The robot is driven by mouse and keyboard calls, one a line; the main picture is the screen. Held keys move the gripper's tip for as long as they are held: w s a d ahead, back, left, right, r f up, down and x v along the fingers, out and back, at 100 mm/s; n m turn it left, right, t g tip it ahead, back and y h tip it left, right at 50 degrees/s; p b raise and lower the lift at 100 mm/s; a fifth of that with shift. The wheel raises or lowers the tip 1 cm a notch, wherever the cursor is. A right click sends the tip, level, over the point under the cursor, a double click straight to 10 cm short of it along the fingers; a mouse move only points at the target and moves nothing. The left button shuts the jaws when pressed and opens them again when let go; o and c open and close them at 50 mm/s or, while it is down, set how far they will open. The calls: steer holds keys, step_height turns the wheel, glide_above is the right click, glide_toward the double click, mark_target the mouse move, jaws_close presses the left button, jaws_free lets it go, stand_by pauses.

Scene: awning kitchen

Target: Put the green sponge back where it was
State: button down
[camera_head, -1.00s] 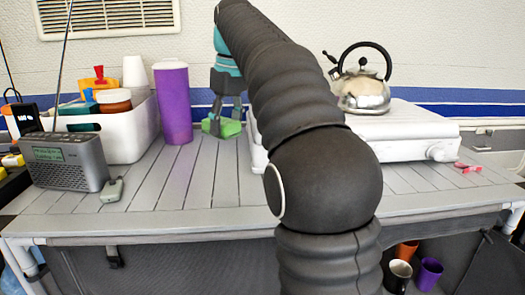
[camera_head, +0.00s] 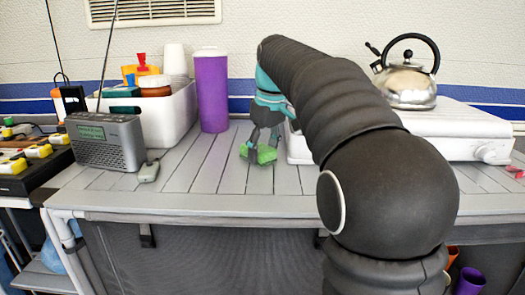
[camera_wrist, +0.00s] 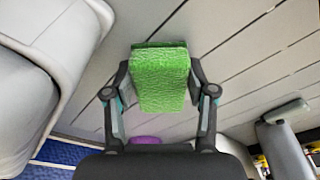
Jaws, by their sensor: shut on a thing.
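The green sponge (camera_head: 265,155) is pinched between the fingers of my gripper (camera_head: 259,147), over the slatted grey table (camera_head: 205,175) left of the white stove. I cannot tell whether it touches the table. In the wrist view the sponge (camera_wrist: 160,80) sits squarely between the two fingertips (camera_wrist: 160,92), with bare slats around it. My arm hides part of the table and stove in the head view.
A purple tumbler (camera_head: 212,90) and a white bin (camera_head: 170,118) stand behind and left. A grey radio (camera_head: 107,142) and a small grey object (camera_head: 149,171) are at left. The white stove (camera_head: 455,130) bears a kettle (camera_head: 408,83). The front slats are clear.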

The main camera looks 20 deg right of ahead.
steer(key=shift+f, duration=0.1)
steer(key=shift+c, duration=1.8)
jaws_free()
